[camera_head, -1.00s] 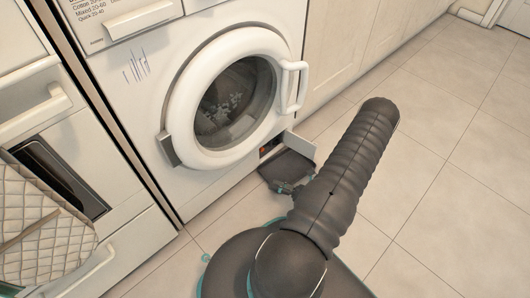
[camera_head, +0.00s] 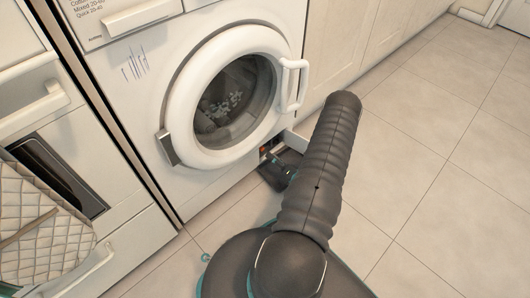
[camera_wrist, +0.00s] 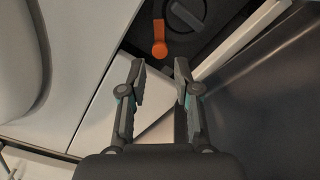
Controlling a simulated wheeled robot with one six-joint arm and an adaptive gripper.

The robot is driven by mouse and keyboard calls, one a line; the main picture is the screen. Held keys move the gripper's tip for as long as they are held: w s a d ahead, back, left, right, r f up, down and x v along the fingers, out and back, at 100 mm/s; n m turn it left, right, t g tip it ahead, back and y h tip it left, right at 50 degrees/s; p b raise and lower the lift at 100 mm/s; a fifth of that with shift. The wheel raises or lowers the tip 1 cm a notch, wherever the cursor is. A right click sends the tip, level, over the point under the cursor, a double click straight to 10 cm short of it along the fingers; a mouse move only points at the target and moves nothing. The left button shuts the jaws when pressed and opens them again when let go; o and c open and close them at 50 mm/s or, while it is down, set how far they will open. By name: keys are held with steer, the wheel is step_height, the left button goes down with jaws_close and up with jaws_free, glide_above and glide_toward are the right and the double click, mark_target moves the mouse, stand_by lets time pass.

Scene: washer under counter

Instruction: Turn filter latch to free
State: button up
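The filter latch (camera_wrist: 159,38) is a small orange lever with a rounded end, hanging from a dark recess in the wrist view. A dark knob (camera_wrist: 188,14) shows just right of it. In the head view, the orange spot of the latch (camera_head: 264,150) shows low on the washer front, under the round door. My gripper (camera_wrist: 160,72) is open and empty, its two fingers apart and pointing towards the recess. In the wrist view the latch lies beyond the fingertips, between their lines and apart from them. In the head view my arm hides part of the gripper.
The white washer (camera_head: 178,185) stands left of my arm, with its round door (camera_head: 178,90) shut. A small open flap (camera_head: 297,141) stands right of the recess. Tiled floor to the right is clear.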

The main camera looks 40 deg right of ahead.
steer(key=shift+w+a, duration=0.2)
steer(key=shift+w, duration=2.25)
jaws_close()
